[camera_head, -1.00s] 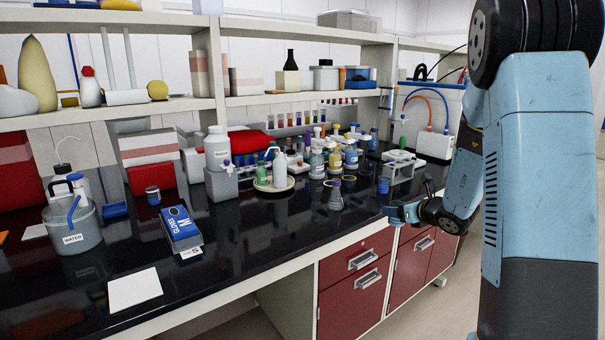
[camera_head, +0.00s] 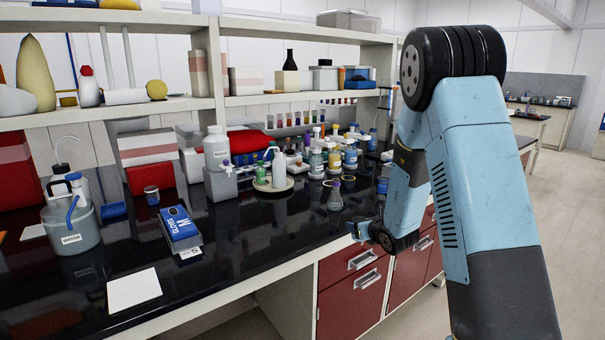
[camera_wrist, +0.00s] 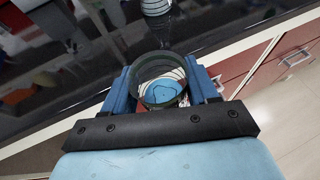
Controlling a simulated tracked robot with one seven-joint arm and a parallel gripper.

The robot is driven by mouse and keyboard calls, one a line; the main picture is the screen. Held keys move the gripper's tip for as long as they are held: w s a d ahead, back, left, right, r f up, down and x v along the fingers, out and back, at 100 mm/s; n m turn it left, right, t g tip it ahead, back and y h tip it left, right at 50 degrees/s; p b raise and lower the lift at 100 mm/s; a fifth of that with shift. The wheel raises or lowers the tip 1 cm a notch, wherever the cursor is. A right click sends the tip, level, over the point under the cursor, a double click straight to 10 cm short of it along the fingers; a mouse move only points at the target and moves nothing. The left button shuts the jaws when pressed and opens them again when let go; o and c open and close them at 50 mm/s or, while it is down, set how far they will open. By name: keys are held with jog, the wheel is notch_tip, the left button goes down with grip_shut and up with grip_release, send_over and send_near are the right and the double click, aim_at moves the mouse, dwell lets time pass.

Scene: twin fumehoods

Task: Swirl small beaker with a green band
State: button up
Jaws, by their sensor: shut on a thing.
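My gripper (camera_wrist: 161,76) is shut on a small clear beaker (camera_wrist: 162,104) in the wrist view. The beaker has a dark green band around its rim and sits between the two blue fingers. I look down into its round mouth, where blue and pale curved shapes show; I cannot tell whether they are contents or something seen through the glass. In the head view my gripper (camera_head: 358,230) is at the bench's front edge, in front of the drawers. The beaker cannot be made out there.
A conical flask (camera_head: 335,197) stands on the black bench (camera_head: 250,222) near my gripper. Several bottles (camera_head: 316,163) stand behind it. Red drawers (camera_head: 350,265) are below the bench.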

jog(key=d, duration=0.5)
jog(key=shift+d, duration=0.15)
dwell(0.5)
dwell(0.9)
